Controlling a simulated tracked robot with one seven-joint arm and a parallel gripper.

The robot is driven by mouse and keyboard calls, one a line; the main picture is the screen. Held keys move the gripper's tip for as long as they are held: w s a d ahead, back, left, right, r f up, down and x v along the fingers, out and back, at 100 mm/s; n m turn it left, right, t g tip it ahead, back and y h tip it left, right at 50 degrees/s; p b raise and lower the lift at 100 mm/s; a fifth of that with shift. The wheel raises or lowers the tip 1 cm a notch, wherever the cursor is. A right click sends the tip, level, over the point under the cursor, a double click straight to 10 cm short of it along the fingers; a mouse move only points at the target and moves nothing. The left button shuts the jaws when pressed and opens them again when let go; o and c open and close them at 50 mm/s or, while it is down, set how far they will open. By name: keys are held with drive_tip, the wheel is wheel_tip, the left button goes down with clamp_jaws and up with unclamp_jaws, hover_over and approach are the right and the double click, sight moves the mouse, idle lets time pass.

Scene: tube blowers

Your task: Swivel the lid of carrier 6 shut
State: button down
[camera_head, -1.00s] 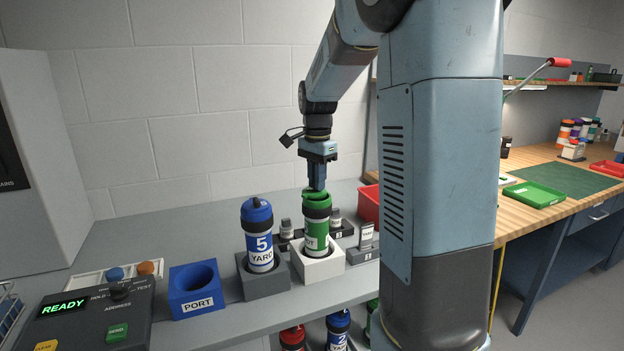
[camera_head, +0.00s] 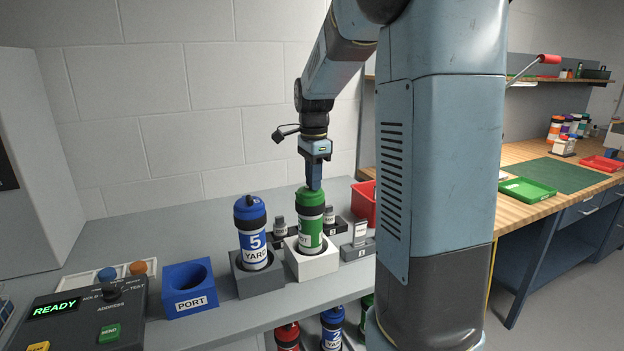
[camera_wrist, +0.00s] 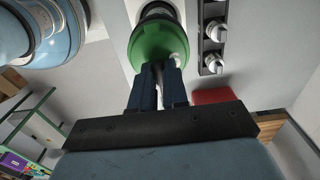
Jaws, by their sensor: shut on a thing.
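A green carrier (camera_head: 311,229) stands upright in a white holder (camera_head: 312,264); its number is turned out of view. Its green lid (camera_head: 311,197) sits over the top of the body and looks lined up with it. My gripper (camera_head: 314,184) points down at the lid from above. In the wrist view my gripper (camera_wrist: 158,72) has its two dark fingers close together at the edge of the green lid (camera_wrist: 158,42), shut on a part of it that the fingers mostly hide.
A blue carrier (camera_head: 253,232) marked 5 YARD stands in a grey holder (camera_head: 258,278) just left. A blue PORT block (camera_head: 190,289) and a control panel (camera_head: 80,318) reading READY are further left. Small silver-topped pieces (camera_head: 280,226) stand behind, with a red bin (camera_head: 364,203) at right.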

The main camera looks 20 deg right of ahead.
drive_tip(key=c, duration=1.1)
unclamp_jaws()
wheel_tip(320, 180, up, 14)
drive_tip(key=shift+f, duration=0.15)
drive_tip(key=s+a+f+n+t, duration=0.2)
drive_tip(key=s+n, duration=0.4)
drive_tip(key=s, duration=0.2)
drive_tip(key=s+a+f+n+t, duration=0.1)
drive_tip(key=s+a+f+n, duration=0.2)
drive_tip(key=s+n, duration=0.3)
drive_tip(key=s+a+f+n+t, duration=0.2)
drive_tip(key=s+n, duration=0.4)
drive_tip(key=s, duration=0.4)
drive_tip(key=shift+s+a+f+t, duration=0.35)
drive_tip(key=shift+a+f, duration=0.15)
drive_tip(key=shift+f, duration=0.2)
